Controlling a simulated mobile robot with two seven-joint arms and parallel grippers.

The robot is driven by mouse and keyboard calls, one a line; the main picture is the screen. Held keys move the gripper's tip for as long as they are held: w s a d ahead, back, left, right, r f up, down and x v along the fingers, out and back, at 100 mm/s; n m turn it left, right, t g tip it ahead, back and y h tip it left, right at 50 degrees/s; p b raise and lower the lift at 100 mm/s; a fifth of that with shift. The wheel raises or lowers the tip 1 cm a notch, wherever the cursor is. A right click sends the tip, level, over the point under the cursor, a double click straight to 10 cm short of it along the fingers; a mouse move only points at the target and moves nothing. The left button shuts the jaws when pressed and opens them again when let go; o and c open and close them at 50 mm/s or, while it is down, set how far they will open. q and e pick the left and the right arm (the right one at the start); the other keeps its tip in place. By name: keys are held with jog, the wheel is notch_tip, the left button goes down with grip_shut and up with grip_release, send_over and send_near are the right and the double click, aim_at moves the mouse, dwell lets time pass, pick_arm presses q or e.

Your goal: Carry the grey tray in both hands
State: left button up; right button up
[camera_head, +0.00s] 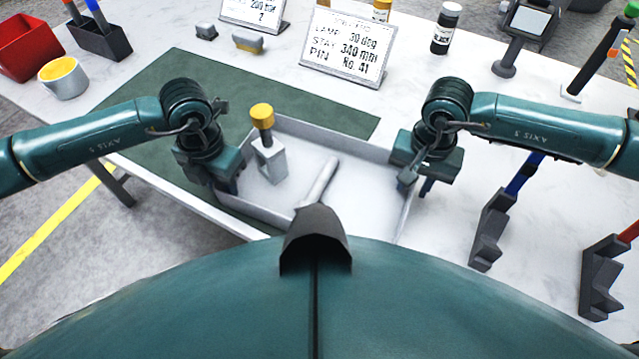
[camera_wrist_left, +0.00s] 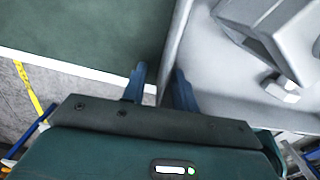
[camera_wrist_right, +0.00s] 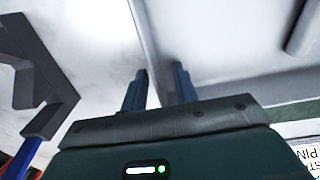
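The grey tray (camera_head: 308,158) lies on the table, partly over the green mat. A grey block with a yellow knob (camera_head: 262,118) stands in it, and a pale grey rod (camera_head: 320,182) lies in its middle. My left gripper (camera_head: 226,186) is at the tray's left wall. In the left wrist view its fingers (camera_wrist_left: 160,80) stand apart on either side of the wall, with a gap visible. My right gripper (camera_head: 422,184) is at the right wall. In the right wrist view its fingers (camera_wrist_right: 160,78) also straddle the wall, apart.
The green mat (camera_head: 180,90) lies left of and behind the tray. A sign (camera_head: 345,48), a black jar (camera_head: 446,28) and a yellow-topped cup (camera_head: 63,76) stand behind. Dark brackets (camera_head: 490,230) stand to the right.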

pick_arm(q)
grip_shut()
pick_arm(e)
grip_shut()
pick_arm(q)
jog(key=shift+w+r, duration=0.1)
jog(key=shift+r, duration=0.05)
pick_arm(e)
jog(key=shift+w+r, duration=0.1)
jog(key=shift+r, duration=0.05)
